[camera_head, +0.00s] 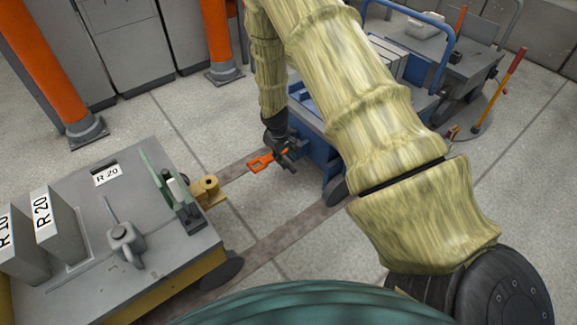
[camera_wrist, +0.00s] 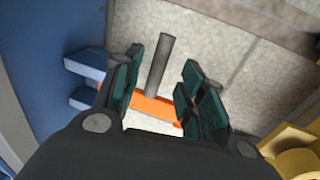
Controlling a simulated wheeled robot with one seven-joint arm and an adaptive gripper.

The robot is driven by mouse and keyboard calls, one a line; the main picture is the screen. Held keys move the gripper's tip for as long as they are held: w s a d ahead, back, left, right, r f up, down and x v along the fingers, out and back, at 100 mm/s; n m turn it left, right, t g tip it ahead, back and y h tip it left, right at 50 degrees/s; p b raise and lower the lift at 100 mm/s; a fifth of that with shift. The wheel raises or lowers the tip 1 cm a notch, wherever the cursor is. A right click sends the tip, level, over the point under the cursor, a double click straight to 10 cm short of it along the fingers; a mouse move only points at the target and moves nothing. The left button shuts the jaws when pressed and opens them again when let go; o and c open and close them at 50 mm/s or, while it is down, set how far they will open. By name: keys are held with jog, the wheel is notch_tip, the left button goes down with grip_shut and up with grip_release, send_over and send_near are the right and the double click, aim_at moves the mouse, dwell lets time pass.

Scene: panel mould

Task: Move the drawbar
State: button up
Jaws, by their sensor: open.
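The orange drawbar (camera_head: 262,162) reaches out from the blue cart (camera_head: 314,150) toward the grey-topped cart (camera_head: 150,215). In the wrist view the orange drawbar (camera_wrist: 150,104) runs crosswise beyond my fingers, with a dark grey upright post (camera_wrist: 159,66) on it. My gripper (camera_head: 286,160) is at the drawbar, beside the blue cart. In the wrist view my gripper (camera_wrist: 161,75) is open, with the post between its green-padded fingers and a gap showing on both sides. The drawbar's end at the blue cart is partly hidden by my gripper.
A yellow hitch (camera_head: 209,190) sticks out from the grey-topped cart, left of the drawbar; it also shows at the wrist view's right edge (camera_wrist: 294,150). Blue lugs (camera_wrist: 84,82) stand close left of my fingers. Orange posts (camera_head: 216,40) stand behind. Open floor lies between the carts.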

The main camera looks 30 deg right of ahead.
aim_at(289, 164)
jog(key=shift+d+f+b, duration=0.2)
jog(key=shift+f+b, duration=0.15)
jog(key=shift+f, duration=0.8)
jog(key=shift+d+f+b, duration=0.2)
jog(key=shift+f+b, duration=0.1)
jog(key=shift+f, duration=0.8)
jog(key=shift+c, duration=0.5)
grip_shut()
